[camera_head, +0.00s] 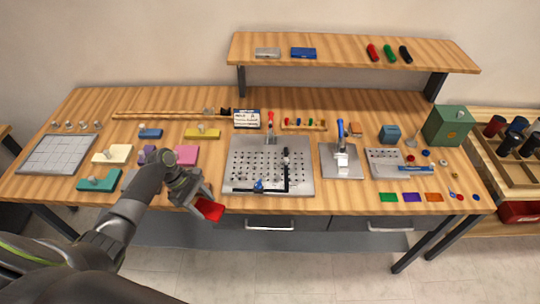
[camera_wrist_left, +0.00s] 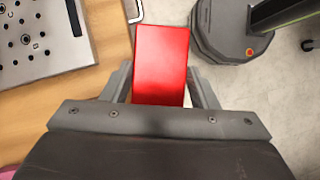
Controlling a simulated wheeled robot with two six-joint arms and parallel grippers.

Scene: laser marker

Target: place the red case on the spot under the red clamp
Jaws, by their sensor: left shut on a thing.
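The red case (camera_head: 209,209) is held by my left gripper (camera_head: 201,200) near the front edge of the table, to the left of the perforated metal plate. In the left wrist view the red case (camera_wrist_left: 161,62) sits between the two fingers of the left gripper (camera_wrist_left: 162,85), which are shut on it. The red clamp (camera_head: 270,121) stands upright at the back edge of the perforated plate (camera_head: 240,165). The spot under the clamp is too small to make out clearly. My right gripper is not in view.
A blue-handled clamp (camera_head: 340,132) stands on a smaller plate to the right. Black and blue fittings (camera_head: 287,160) stand on the perforated plate. Teal, cream, pink and yellow blocks lie on the left. A shelf (camera_head: 350,50) spans the back. A green box (camera_head: 448,125) stands at the right.

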